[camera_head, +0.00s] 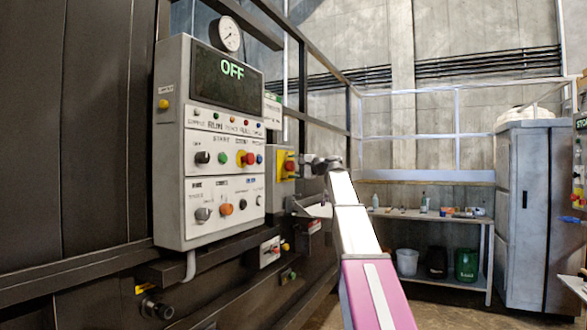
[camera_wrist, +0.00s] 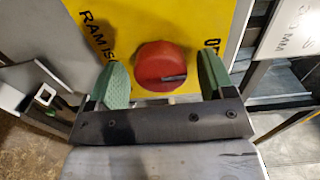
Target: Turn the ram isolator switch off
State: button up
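The ram isolator switch is a round red knob (camera_wrist: 161,66) with a dark slot, on a yellow plate (camera_wrist: 145,22) with partly hidden black lettering, in the wrist view. In the head view the red knob (camera_head: 289,167) sits on its yellow plate (camera_head: 280,160) on a grey box right of the control panel. My gripper (camera_wrist: 162,82) is open, with one green finger pad on each side of the knob and a visible gap to both. In the head view my gripper (camera_head: 306,180) is at the box, its fingers hard to make out.
The grey control panel (camera_head: 172,215), with its display (camera_head: 225,78) reading OFF and several knobs and buttons, stands left of the switch. A small box with a red part (camera_head: 314,227) and another small box (camera_head: 269,251) are below. A workbench (camera_head: 430,216) and grey cabinet (camera_head: 522,210) stand at right.

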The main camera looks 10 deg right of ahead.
jog(key=v, duration=1)
jog(key=shift+s+d, duration=0.25)
jog(key=shift+d, duration=0.05)
jog(key=s+a+f+g+h, duration=0.1)
jog(key=s+a+f+h, duration=0.1)
jog(key=f, duration=1.2)
jog(key=s+a+f+n+g+h, duration=0.1)
jog(key=a+f+g+h, duration=0.15)
jog(key=f, duration=1.15)
jog(key=s+a+f+g+h, duration=0.1)
jog(key=s+a+f+h, duration=0.15)
jog(key=f, duration=1.15)
jog(key=s+f+n+g+h, duration=0.3)
jog(key=s+f, duration=1)
jog(key=f, duration=0.3)
jog(key=s+a+f+n+g+h, duration=0.1)
jog(key=s+f+n+g+h, duration=0.2)
jog(key=s+f, duration=0.9)
notch_tip(320, 180, down, 4)
jog(key=shift+s+a+f+h, duration=0.1)
jog(key=shift+s+a+h, duration=0.25)
jog(key=shift+h, duration=0.45)
